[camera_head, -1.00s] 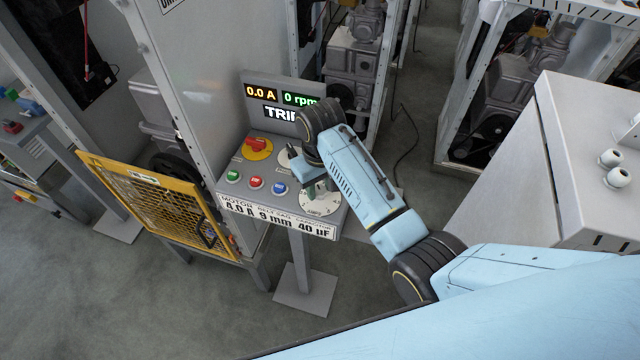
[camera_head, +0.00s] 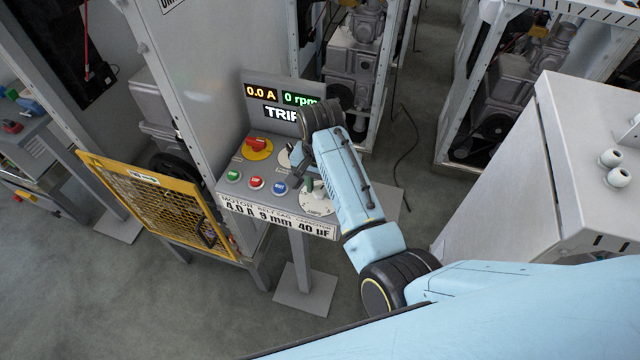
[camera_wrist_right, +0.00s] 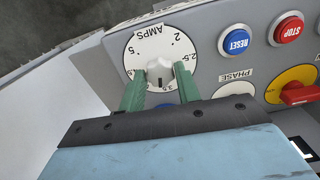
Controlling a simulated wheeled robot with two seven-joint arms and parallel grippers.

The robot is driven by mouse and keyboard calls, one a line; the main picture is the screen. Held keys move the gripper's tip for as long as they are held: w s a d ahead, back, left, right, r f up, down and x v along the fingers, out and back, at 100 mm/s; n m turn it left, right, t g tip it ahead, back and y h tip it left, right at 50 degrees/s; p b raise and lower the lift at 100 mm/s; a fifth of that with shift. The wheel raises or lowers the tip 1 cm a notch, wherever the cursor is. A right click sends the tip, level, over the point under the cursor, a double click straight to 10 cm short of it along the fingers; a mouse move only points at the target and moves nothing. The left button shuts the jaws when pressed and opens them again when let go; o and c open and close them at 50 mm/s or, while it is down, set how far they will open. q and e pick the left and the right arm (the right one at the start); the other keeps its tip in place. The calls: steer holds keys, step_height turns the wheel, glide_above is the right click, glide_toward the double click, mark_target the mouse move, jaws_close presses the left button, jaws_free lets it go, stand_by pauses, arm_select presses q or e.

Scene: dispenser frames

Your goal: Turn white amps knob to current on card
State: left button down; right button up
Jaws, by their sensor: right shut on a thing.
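The white amps knob (camera_wrist_right: 159,72) sits at the middle of a round white dial marked AMPS (camera_wrist_right: 148,44) in the right wrist view. The dial (camera_head: 317,205) also shows at the right of the console in the head view. My right gripper (camera_wrist_right: 160,80) has its two green fingers closed on either side of the knob. A dark mark on the knob points toward the gripper, near a partly hidden 3.5; the fingers cover nearby numbers. The card (camera_head: 275,218) on the console's front edge reads motor 4.0 A, belt sag 9 mm, capacitor 40 µF. My left gripper is out of view.
The console (camera_head: 225,195) carries a red switch on yellow (camera_head: 256,147) and green, red and blue buttons (camera_head: 257,182). Its display (camera_head: 282,96) reads 0.0 A, 0 rpm and TRIP. A yellow mesh guard (camera_head: 160,205) stands left; a grey cabinet (camera_head: 500,195) stands right.

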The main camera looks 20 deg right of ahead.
steer(key=shift+w+r+m, duration=0.1)
steer(key=shift+m, duration=1.2)
steer(key=o, duration=1)
steer(key=shift+c, duration=0.2)
